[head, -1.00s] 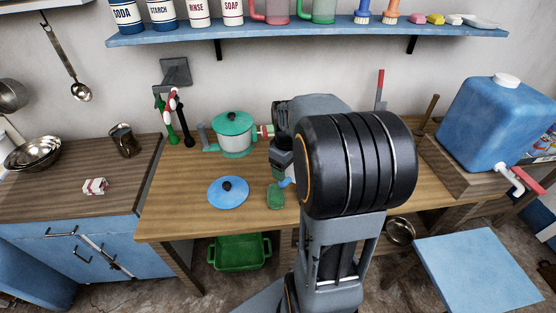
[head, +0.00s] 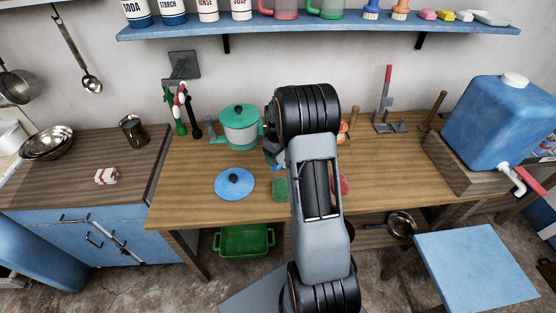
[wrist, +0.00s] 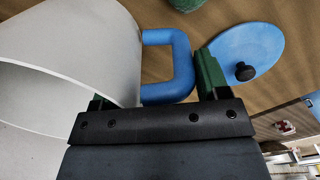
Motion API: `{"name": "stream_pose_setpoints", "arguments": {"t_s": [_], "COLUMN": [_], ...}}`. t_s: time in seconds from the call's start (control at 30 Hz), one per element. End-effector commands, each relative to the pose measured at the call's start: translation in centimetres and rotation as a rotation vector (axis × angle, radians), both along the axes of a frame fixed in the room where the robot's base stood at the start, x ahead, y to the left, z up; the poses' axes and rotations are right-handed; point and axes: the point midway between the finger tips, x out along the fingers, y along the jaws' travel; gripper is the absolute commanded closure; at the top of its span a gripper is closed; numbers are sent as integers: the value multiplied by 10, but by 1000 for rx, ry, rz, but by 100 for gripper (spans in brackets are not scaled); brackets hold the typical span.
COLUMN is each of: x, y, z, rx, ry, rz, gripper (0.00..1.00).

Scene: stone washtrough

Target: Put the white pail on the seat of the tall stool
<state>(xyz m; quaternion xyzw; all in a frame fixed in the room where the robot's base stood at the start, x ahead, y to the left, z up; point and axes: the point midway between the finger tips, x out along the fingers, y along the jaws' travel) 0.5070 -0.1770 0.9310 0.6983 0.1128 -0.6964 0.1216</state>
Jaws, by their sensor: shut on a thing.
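The white pail (wrist: 70,55) fills the left of the wrist view, lying tilted with its open mouth toward the lower left. Its blue handle (wrist: 182,62) sticks out on the right. My gripper (wrist: 153,80) is shut on the pail, with one green finger just past the handle and the other partly hidden at the pail's wall. In the head view my arm hides most of the gripper and pail, above the middle of the wooden counter. The stool, with a square blue seat (head: 474,268), stands at the lower right; its seat is bare.
On the counter (head: 190,205) are a green-lidded pot (head: 240,130), a blue lid (head: 234,184) and a green item (head: 280,188). A blue water tank (head: 500,120) with a tap stands at the right, above the stool. A shelf (head: 300,27) runs along the wall.

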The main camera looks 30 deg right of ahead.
Motion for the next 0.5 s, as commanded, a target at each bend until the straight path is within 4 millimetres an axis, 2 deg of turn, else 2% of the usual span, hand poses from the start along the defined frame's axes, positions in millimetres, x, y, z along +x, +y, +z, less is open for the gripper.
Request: {"name": "stream_pose_setpoints", "arguments": {"t_s": [0.2,0.5], "x": [0,0], "y": [0,0], "z": [-27,-30], "rx": [0,0], "ry": [2,0], "rz": [0,0], "gripper": [67,67]}}
